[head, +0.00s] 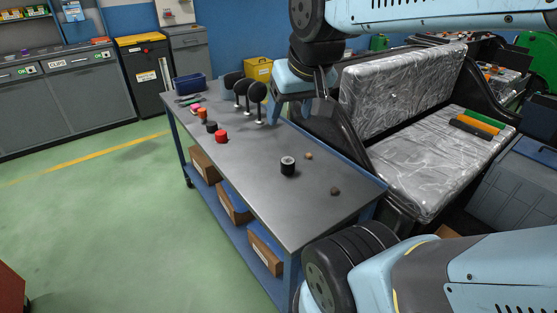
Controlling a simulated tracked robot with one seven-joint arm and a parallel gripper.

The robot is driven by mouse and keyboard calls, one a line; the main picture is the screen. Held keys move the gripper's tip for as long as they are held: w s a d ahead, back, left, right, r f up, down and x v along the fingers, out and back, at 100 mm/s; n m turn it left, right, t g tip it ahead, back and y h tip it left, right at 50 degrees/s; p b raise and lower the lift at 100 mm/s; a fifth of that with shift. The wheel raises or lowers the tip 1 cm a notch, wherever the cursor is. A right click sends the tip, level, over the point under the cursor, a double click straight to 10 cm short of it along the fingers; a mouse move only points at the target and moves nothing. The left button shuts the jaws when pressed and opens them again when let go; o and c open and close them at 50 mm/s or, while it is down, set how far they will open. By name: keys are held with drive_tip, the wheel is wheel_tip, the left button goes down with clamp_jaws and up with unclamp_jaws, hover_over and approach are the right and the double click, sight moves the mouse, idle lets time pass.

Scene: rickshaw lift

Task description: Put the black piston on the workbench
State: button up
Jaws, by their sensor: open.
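I cannot tell for certain which dark thing is the black piston. A black rod (468,131) lies on the plastic-wrapped seat at the right, at the near side of an orange and a green rod. A short black cylinder with a pale top (288,167) stands on the workbench (255,185). My gripper (298,108) is open, pointing down near the workbench's far right edge, in front of the seat back. It is apart from the black rod and from the cylinder; nothing shows between its fingers.
The orange rod (479,124) and green rod (485,117) lie beside the black one. The seat back (400,88) rises behind my gripper. The bench's near end is mostly clear.

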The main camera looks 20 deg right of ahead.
drive_tip(key=o, duration=0.3)
drive_tip(key=w+d+f+m, duration=0.1)
drive_tip(key=w+f, duration=0.1)
drive_tip(key=w, duration=0.2)
drive_tip(key=w+d+f+m+g, duration=0.1)
drive_tip(key=w+d+f+m, duration=0.1)
drive_tip(key=w, duration=0.3)
drive_tip(key=w+d+f+m, duration=0.1)
drive_tip(key=w+f, duration=0.2)
drive_tip(key=w, duration=0.1)
drive_tip(key=shift+w+d+f+h, duration=0.25)
drive_tip(key=shift+f+h, duration=0.05)
drive_tip(key=shift+h, duration=0.1)
drive_tip(key=shift+o, duration=0.2)
drive_tip(key=m+g+h, duration=0.1)
drive_tip(key=m+g, duration=0.1)
drive_tip(key=m, duration=0.3)
approach(287, 161)
drive_tip(key=shift+x, duration=5.75)
